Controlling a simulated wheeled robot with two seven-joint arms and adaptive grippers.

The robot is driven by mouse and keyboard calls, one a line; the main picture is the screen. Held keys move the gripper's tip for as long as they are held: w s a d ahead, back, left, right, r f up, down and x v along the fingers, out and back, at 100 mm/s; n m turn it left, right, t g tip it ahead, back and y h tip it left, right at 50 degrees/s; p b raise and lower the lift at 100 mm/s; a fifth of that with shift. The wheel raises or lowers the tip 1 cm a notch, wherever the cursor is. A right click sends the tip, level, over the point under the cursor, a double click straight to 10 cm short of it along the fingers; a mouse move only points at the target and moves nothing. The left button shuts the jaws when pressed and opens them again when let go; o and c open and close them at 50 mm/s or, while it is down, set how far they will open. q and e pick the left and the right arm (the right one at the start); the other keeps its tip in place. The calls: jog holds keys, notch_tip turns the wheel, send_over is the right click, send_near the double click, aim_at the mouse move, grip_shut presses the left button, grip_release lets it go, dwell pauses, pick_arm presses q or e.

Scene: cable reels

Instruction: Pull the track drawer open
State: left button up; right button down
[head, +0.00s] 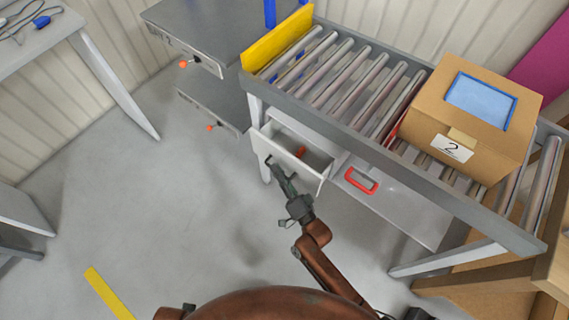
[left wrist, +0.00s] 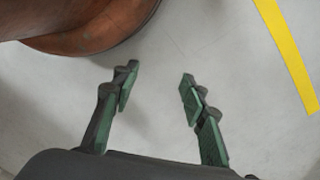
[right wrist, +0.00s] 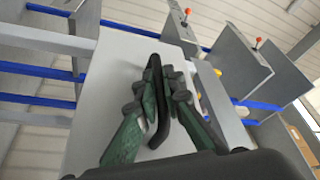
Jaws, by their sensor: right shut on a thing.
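The track drawer (head: 262,144) is a pale grey drawer under the roller conveyor. My right gripper (head: 274,166) is at the drawer's front. In the right wrist view, its green fingers (right wrist: 168,84) are shut on the black bar handle (right wrist: 158,130), with the grey drawer front (right wrist: 105,90) behind. Part of the handle is hidden by the fingers. My left gripper (left wrist: 158,78) is open and empty over bare floor in the left wrist view.
A box labelled 2 (head: 485,115) sits on the conveyor rollers (head: 345,80), above a shelf with a red handle-shaped thing (head: 361,181). Grey cabinets with orange knobs (head: 205,30) stand behind left. A table (head: 30,45) is far left. Floor in front is clear.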

pick_arm(q)
notch_tip(320, 180, down, 10)
jog(key=s+a+p, duration=0.1)
jog(key=p, duration=0.1)
jog(key=shift+s+a+p, duration=0.3)
jog(key=shift+p, duration=0.1)
pick_arm(e)
jog(key=s+a, duration=0.6)
jog(key=s, duration=0.3)
jog(key=shift+a, duration=0.25)
jog(key=shift+f, duration=0.1)
jog(key=c, duration=2.3)
grip_release()
jog(key=v, duration=1.2)
jog(key=shift+s, duration=0.1)
